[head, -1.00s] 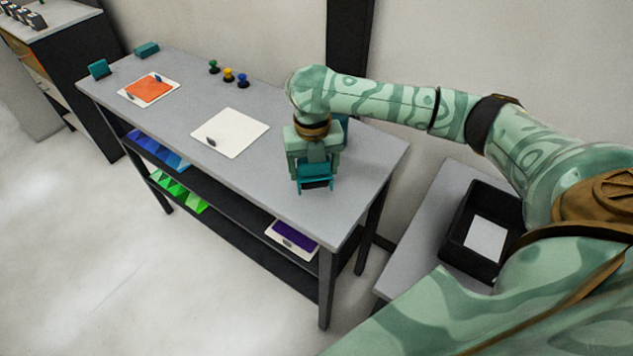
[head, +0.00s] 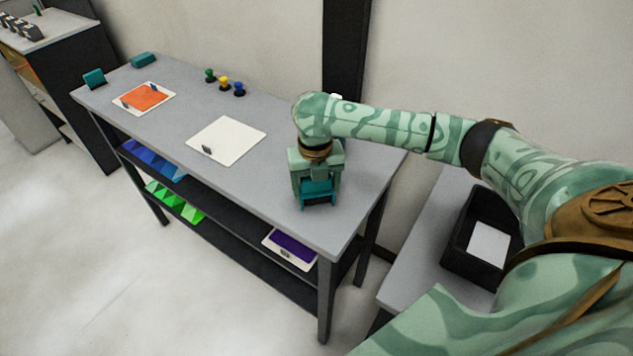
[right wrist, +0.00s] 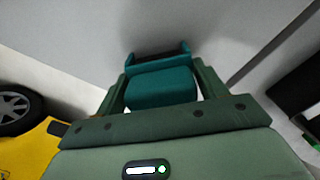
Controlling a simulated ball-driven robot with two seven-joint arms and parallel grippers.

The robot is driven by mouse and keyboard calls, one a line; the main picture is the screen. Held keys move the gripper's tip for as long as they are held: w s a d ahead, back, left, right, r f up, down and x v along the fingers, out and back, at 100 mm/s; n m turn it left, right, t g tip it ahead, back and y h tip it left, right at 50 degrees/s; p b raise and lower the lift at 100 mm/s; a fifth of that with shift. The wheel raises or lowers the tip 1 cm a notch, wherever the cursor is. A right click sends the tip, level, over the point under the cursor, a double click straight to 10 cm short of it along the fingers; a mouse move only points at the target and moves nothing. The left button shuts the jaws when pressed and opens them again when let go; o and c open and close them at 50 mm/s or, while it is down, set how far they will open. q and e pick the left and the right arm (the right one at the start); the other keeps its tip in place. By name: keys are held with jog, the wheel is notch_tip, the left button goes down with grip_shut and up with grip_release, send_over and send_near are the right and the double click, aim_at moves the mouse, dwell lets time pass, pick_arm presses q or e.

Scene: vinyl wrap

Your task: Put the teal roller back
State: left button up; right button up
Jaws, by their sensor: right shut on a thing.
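My right gripper (head: 318,194) is shut on the teal roller (head: 319,187), over the near right part of the grey table (head: 262,165). In the right wrist view the roller (right wrist: 160,88) sits between the two fingers of the gripper (right wrist: 160,96), with a dark strip across its far end. I cannot tell whether the roller touches the tabletop. My left gripper is not in view.
White panels, one with an orange sheet (head: 146,97) and one bare (head: 226,141), lie on the table. Two teal blocks (head: 94,79) (head: 143,60) and several small coloured knobs (head: 225,82) stand behind. A black bin (head: 478,240) is at right.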

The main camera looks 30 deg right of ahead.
jog(key=shift+s+a+f, duration=0.1)
jog(key=shift+s+f, duration=0.1)
jog(key=shift+f, duration=0.4)
jog(key=shift+c, duration=0.5)
jog(key=o, duration=1.1)
jog(key=shift+c, duration=0.2)
jog(key=shift+o, duration=1.1)
jog(key=shift+w, duration=0.2)
jog(key=shift+r, duration=0.1)
jog(key=shift+r, duration=0.3)
notch_tip(320, 180, up, 13)
jog(key=p, duration=0.5)
jog(key=shift+f, duration=0.1)
